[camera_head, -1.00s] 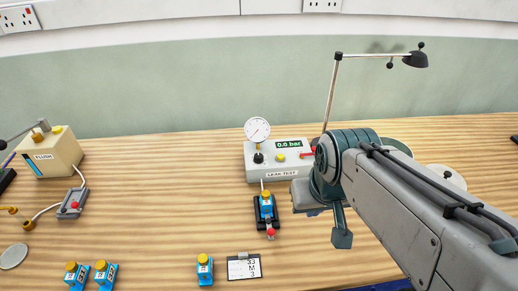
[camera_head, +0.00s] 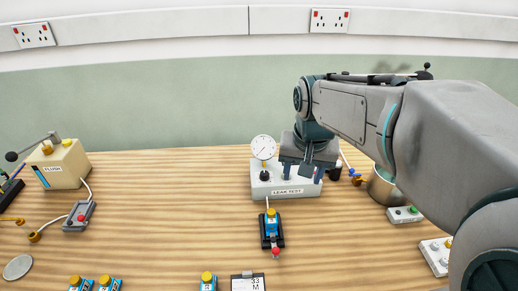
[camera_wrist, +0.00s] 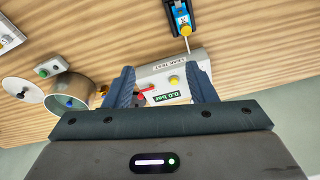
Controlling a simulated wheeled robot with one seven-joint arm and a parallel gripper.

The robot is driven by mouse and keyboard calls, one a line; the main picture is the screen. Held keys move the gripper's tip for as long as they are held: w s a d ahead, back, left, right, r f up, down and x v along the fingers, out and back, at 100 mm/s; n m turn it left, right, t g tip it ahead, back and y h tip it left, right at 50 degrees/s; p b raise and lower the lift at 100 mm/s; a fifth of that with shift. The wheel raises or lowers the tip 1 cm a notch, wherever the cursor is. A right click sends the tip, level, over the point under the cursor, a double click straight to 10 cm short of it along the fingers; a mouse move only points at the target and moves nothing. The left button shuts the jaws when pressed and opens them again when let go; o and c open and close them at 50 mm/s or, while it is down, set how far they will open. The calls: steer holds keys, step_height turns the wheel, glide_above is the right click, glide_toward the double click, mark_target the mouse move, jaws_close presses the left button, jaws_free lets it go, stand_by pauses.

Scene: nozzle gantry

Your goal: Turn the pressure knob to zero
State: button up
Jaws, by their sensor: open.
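The leak test box (camera_head: 288,191) is pale grey and stands at the back of the bench. A black knob (camera_head: 265,176) sits on its left part, below a round white dial gauge (camera_head: 263,148). My gripper (camera_head: 302,174) is open and empty, pointing down over the middle and right of the box. In the wrist view the box (camera_wrist: 150,77) lies between my fingers (camera_wrist: 162,72), with a yellow button (camera_wrist: 174,80), a red lever (camera_wrist: 140,97) and a green display (camera_wrist: 167,97). The black knob is not visible there. My gripper hides the display in the head view.
A blue valve with a yellow cap (camera_head: 271,229) stands in a black holder in front of the box. A metal pot (camera_head: 383,186) and a small switch box (camera_head: 405,214) are to the right. The flush unit (camera_head: 58,165) is far left.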

steer(key=w+a+m+g, duration=0.1)
steer(key=w+a+m, duration=0.2)
steer(key=w, duration=0.9)
steer(key=m+g+p, duration=0.1)
steer(key=m+p, duration=0.1)
steer(key=m, duration=0.1)
glide_toward(265, 173)
step_height(265, 173, down, 9)
steer(key=shift+r+p, duration=0.2)
steer(key=shift+p, duration=0.9)
steer(key=c, duration=1)
